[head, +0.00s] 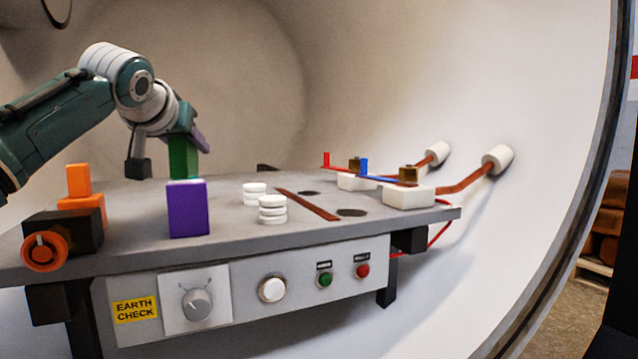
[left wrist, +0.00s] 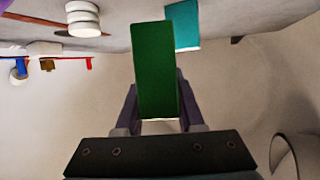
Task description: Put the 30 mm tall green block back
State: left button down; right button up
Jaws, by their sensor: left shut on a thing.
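My left gripper (head: 187,140) is shut on the green block (head: 183,158), which hangs below the fingers. In the left wrist view the green block (left wrist: 157,70) sits upright between the two finger pads of the gripper (left wrist: 157,92). In the head view the lower end of the green block is just above and behind a purple block (head: 188,210) on the grey bench (head: 240,225). A thin pale edge shows between them; I cannot tell whether anything touches. A teal block (left wrist: 184,28) shows beside the green one in the left wrist view. My right gripper is not in view.
White discs (head: 272,209) stand in stacks right of the purple block. Orange blocks (head: 78,180) and a black clamp-like part (head: 62,232) are at the left. A brown strip (head: 307,205), dark holes and copper rods on white blocks (head: 408,196) lie right. The chamber wall curves around.

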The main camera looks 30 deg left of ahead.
aim_at(192, 174)
pick_arm(q)
notch_tip(192, 174, down, 5)
jog(key=shift+b, duration=0.8)
jog(key=shift+f, duration=0.55)
jog(key=c, duration=0.5)
grip_release()
